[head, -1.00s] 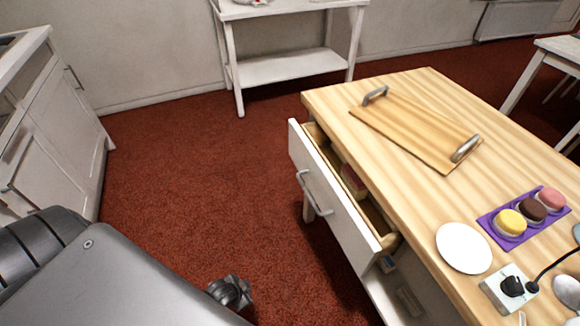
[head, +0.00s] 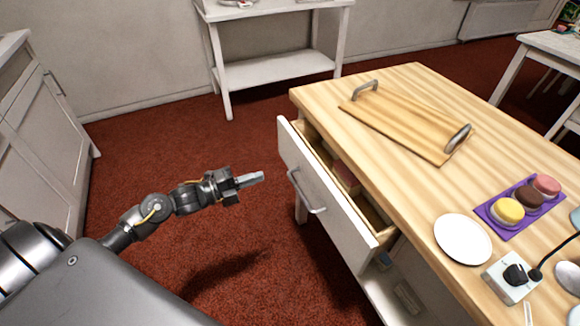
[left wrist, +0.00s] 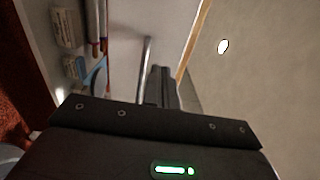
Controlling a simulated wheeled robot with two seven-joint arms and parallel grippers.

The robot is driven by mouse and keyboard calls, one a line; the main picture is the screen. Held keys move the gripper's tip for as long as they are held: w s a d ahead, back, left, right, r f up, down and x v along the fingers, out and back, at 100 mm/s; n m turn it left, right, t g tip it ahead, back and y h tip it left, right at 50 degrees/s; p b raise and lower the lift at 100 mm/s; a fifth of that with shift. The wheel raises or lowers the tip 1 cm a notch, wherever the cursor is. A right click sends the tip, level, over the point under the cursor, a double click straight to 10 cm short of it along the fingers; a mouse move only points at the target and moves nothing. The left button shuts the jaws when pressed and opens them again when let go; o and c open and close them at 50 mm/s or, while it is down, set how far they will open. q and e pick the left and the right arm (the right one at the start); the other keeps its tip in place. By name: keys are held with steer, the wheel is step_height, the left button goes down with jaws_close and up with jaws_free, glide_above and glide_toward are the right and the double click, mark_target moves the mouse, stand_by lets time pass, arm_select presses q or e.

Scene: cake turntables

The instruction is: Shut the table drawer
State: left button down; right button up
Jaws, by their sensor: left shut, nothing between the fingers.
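The table drawer (head: 318,200) is pulled partly open from the left side of the wooden table (head: 420,85), with a white front and a grey bar handle (head: 306,192). A reddish item (head: 346,178) lies inside it. My left gripper (head: 254,179) is shut and empty, a little left of the drawer front and apart from it in the head view. In the left wrist view my left gripper's fingers (left wrist: 163,85) point toward the white drawer front, beside the bar handle (left wrist: 144,68). My right gripper is not in view.
On the table are a wooden tray (head: 405,125) with metal handles, a white plate (head: 463,239), macarons on a purple tray (head: 498,222) and a power socket (head: 508,280). Red carpet left of the drawer is clear. A white cabinet (head: 45,150) stands far left.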

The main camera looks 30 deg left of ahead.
mark_target(300, 163)
arm_select(q)
steer(key=x, duration=1)
steer(key=shift+w+d, duration=0.15)
steer(key=shift+w, duration=0.05)
steer(key=shift+w+d+f, duration=0.1)
steer(key=shift+w+d, duration=0.15)
steer(key=shift+w, duration=0.05)
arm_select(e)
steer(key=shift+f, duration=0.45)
